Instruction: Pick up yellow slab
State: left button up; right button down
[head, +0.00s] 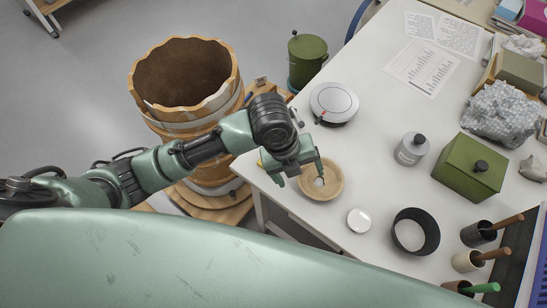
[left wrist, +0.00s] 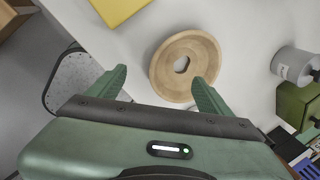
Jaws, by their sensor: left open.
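The yellow slab (left wrist: 118,8) shows at the top left of the left wrist view, cut off by the picture edge. In the head view only a small yellow bit (head: 261,161) shows at the table's left edge, mostly hidden by my gripper. My left gripper (head: 300,174) is open and empty, above the table's near left corner and beside a round wooden ring (head: 334,191). In the left wrist view, the slab lies beyond and left of its fingertips (left wrist: 158,78). My right gripper is not in view.
A round grey-white device (head: 334,103) stands behind the ring. A white disc (head: 360,220), a black ring (head: 415,231), a jar (head: 411,149) and a green box (head: 468,168) stand to the right. A large wooden-staved barrel (head: 185,85) stands left of the table.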

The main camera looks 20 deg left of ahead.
pick_arm(q)
jog(key=w+a+m+y, duration=0.1)
jog(key=w+a+m, duration=0.1)
jog(key=a+m, duration=0.1)
jog(key=w+a+r+m+y, duration=0.1)
jog(key=w+a+m, duration=0.1)
jog(key=a+m, duration=0.1)
jog(key=w+a+r+m+g+y, duration=0.1)
jog(key=w+a+m, duration=0.1)
jog(key=m, duration=0.1)
jog(key=shift+a+r, duration=0.1)
jog(key=shift+a, duration=0.3)
jog(key=shift+a+f+m, duration=0.1)
jog(key=shift+f+m, duration=0.2)
jog(key=shift+f, duration=0.05)
jog(key=f, duration=0.4)
jog(key=f+p, duration=0.1)
jog(key=f, duration=0.2)
jog(key=shift+d, duration=0.3)
jog(key=shift+r, duration=0.1)
jog(key=c, duration=1.5)
jog(key=shift+r, duration=0.1)
